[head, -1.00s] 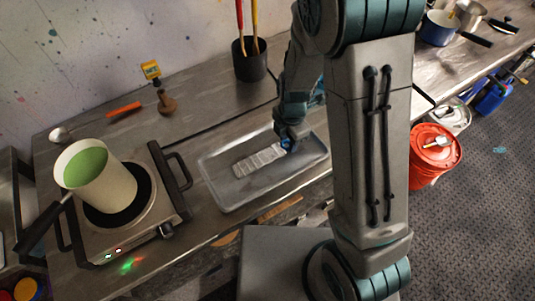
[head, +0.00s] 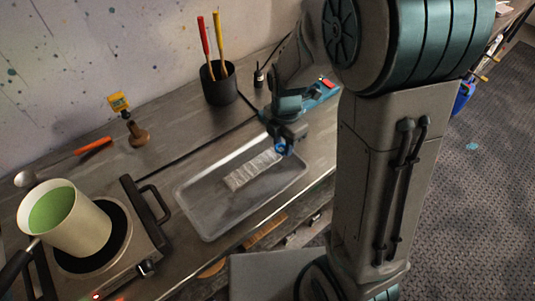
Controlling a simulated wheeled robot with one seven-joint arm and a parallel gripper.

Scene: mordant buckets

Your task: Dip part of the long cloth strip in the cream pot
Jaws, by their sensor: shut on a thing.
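The cream pot (head: 83,230) stands on the hot plate at the left, with green liquid (head: 52,209) inside and a dark handle toward the lower left. The long cloth strip (head: 246,172) is whitish and lies folded or flat in the shallow grey tray (head: 207,228) in the middle. My gripper (head: 283,149) is at the strip's right end, over the tray's far right part, and shut on that end. The fingertips are small and partly hidden by the gripper body.

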